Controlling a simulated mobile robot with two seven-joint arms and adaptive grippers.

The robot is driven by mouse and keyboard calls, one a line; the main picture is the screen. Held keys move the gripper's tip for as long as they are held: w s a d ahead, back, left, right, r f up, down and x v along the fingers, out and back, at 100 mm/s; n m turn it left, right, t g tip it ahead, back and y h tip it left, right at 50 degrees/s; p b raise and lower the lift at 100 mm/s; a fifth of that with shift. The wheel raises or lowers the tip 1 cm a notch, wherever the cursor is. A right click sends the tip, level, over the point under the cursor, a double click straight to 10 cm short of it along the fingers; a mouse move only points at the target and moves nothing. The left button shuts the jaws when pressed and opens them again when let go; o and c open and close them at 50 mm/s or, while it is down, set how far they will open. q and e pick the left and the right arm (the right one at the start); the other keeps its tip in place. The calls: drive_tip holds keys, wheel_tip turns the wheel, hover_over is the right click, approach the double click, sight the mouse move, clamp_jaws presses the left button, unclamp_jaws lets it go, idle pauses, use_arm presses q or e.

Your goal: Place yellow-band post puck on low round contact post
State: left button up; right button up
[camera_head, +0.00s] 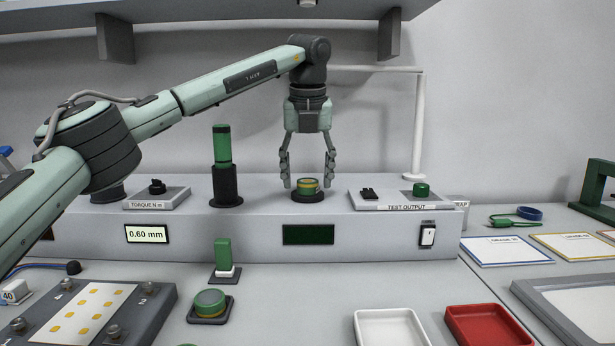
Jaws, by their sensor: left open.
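A green puck with a yellow band (307,185) sits on the low dark round post (308,197) on top of the grey bench unit. My left gripper (307,184) points down over it, with its open fingers on either side of the puck. I see a gap between the fingers and the puck. My right gripper is not in view. Another green puck with a yellow band (209,300) rests on a dark square base on the front table.
A tall green cylinder (222,146) in a dark holder stands left of my gripper. A test output panel (405,199) lies to its right. A white tray (391,328) and a red tray (489,325) lie in front. A white post (418,125) rises behind.

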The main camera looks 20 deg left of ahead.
use_arm(q)
drive_tip(key=v, duration=1.2)
drive_tip(key=shift+p, duration=0.4)
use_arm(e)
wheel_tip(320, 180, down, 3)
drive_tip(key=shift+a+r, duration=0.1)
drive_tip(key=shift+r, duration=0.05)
use_arm(q)
drive_tip(key=shift+f, duration=0.15)
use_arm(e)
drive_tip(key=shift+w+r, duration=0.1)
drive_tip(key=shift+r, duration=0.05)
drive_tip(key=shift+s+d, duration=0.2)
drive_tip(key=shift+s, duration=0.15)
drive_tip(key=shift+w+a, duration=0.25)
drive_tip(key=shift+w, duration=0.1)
